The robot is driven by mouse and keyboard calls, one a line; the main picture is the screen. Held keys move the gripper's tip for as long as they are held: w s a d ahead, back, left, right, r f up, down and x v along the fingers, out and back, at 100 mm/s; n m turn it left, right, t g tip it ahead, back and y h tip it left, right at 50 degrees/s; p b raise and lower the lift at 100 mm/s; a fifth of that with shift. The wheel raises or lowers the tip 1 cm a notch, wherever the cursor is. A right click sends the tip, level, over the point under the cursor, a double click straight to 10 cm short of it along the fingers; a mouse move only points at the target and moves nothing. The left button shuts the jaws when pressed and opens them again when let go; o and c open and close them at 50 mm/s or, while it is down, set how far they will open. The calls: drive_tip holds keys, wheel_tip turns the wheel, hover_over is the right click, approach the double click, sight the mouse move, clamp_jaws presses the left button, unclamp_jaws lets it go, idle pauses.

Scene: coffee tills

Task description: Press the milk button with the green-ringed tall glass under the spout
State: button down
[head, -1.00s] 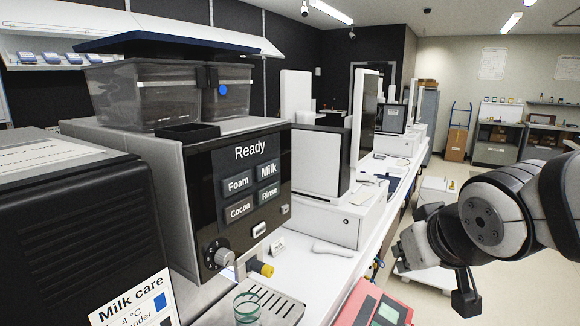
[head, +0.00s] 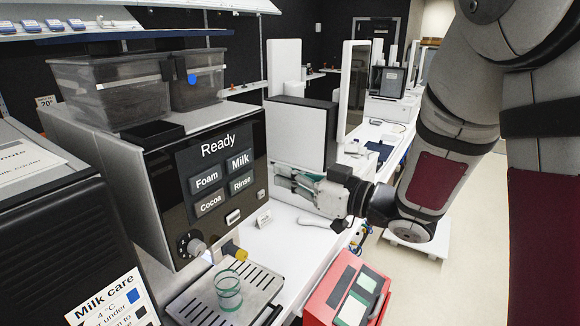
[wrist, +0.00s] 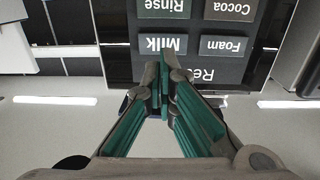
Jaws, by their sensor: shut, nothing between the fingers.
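The coffee machine's dark panel (head: 215,145) reads "Ready" above the Foam, Milk, Cocoa and Rinse buttons. The Milk button (head: 240,160) is at the panel's upper right; it also shows upside down in the wrist view (wrist: 151,44). My gripper (head: 279,173) is shut and empty, right of the panel, its fingers pointing toward it. In the wrist view the green fingertips (wrist: 164,72) overlap the Milk button's edge; contact cannot be told. The green-ringed clear glass (head: 228,291) stands upright on the drip tray (head: 262,277), just below the yellow-tipped spout (head: 234,250).
A knob (head: 191,244) sits at the panel's lower left. A red card terminal (head: 346,290) stands at the front right of the counter. A white-and-black till (head: 300,135) stands behind my gripper. A black "Milk care" unit (head: 60,235) is at the left.

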drive_tip(key=shift+b+x, duration=0.7)
drive_tip(key=shift+x, duration=3.4)
drive_tip(key=shift+s+a+r, duration=0.15)
drive_tip(key=shift+a, duration=0.05)
drive_tip(key=shift+w+a, duration=0.45)
drive_tip(key=shift+a, duration=0.05)
approach(241, 161)
drive_tip(key=shift+x, duration=1.15)
drive_tip(key=shift+w, duration=0.1)
